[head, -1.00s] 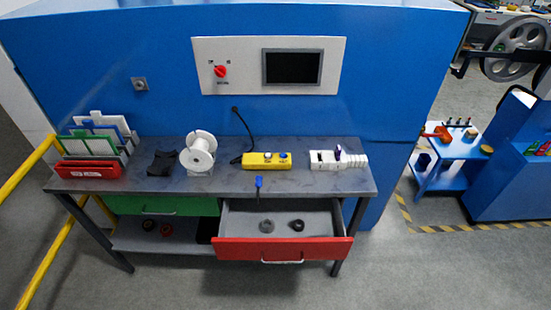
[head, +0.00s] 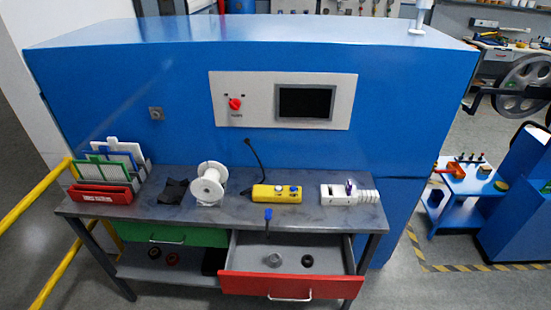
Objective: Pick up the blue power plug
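A small blue item (head: 268,214), which looks like the blue power plug, shows at the front edge of the grey workbench (head: 225,214), above the open red-fronted drawer. A thin dark stem runs down from it; whether it touches the edge or the drawer is too small to tell. A black cord (head: 255,151) comes out of the blue machine's front and runs down to the bench behind a yellow box (head: 264,194). Neither of my grippers is in view.
The red drawer (head: 318,287) juts out, holding a grey part (head: 273,260) and a dark part (head: 307,261). A white spool (head: 208,188), a white device (head: 341,195) and a rack with a red front (head: 101,195) stand on the bench. A yellow rail (head: 58,272) is at left.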

